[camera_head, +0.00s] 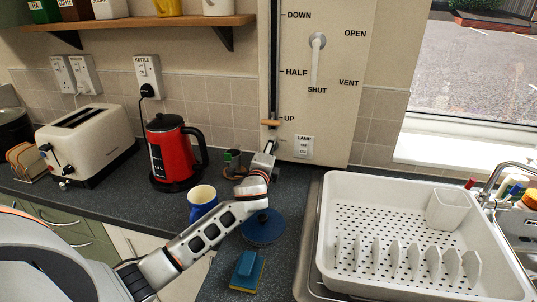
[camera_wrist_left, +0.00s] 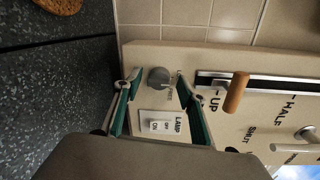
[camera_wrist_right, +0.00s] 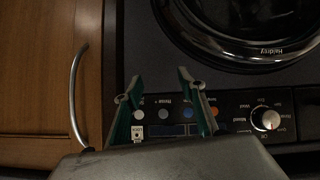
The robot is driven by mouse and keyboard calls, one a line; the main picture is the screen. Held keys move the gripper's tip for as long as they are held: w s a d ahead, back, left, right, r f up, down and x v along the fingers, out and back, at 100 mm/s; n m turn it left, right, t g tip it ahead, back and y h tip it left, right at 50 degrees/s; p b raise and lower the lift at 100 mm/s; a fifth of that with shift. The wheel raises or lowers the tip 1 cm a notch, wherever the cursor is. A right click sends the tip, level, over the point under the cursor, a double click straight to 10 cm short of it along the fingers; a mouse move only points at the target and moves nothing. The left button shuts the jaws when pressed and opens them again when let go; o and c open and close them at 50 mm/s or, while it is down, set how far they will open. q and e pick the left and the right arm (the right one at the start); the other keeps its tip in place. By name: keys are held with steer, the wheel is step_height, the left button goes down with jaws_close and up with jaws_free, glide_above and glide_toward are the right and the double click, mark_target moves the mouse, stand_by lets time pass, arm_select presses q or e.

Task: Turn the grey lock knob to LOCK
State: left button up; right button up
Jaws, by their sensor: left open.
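In the head view, my left gripper (camera_head: 270,148) is at the panel's lower left edge and the knob is not clear. My right gripper (camera_wrist_right: 159,76) is open and empty, in front of an appliance.
A lamp switch (camera_head: 303,147) and a wooden slider handle (camera_head: 271,123) are close to the left gripper. A white rack (camera_head: 400,200) fills the right.

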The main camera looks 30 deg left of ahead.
arm_select(q)
steer(key=v, duration=1.2)
